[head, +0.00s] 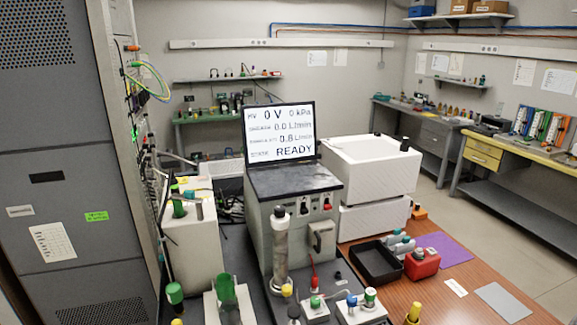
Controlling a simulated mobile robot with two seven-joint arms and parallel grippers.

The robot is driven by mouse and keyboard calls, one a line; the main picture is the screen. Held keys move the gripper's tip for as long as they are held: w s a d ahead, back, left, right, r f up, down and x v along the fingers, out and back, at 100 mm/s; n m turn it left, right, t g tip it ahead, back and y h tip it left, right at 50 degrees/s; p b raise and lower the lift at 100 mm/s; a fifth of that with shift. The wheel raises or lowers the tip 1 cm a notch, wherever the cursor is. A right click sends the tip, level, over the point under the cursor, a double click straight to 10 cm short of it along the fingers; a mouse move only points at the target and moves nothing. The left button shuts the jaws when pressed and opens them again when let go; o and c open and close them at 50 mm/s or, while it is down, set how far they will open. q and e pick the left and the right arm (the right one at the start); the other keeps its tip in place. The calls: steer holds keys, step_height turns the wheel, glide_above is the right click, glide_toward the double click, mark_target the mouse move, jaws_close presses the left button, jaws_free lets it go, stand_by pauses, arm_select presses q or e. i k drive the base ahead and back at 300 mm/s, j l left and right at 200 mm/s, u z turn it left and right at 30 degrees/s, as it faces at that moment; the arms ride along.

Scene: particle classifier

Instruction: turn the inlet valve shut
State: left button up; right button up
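No label that I can read marks the inlet valve, so I cannot tell which part it is. A grey upright cylinder (280,250) with a black top stands in front of the instrument box (262,225). The screen (281,133) on the box shows 0 V, 0 kPa and READY; smaller lines seem to read 0.0 and 0.8 L/min. Neither gripper is in view.
A tall grey cabinet (60,130) fills the left side. A white box (375,168), a black tray (376,262), a red container (421,263) and a purple mat (446,248) are on the right. The wooden tabletop (430,292) has free room at front right.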

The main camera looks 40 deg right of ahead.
mark_target(316, 301)
steer(key=z, duration=1.45)
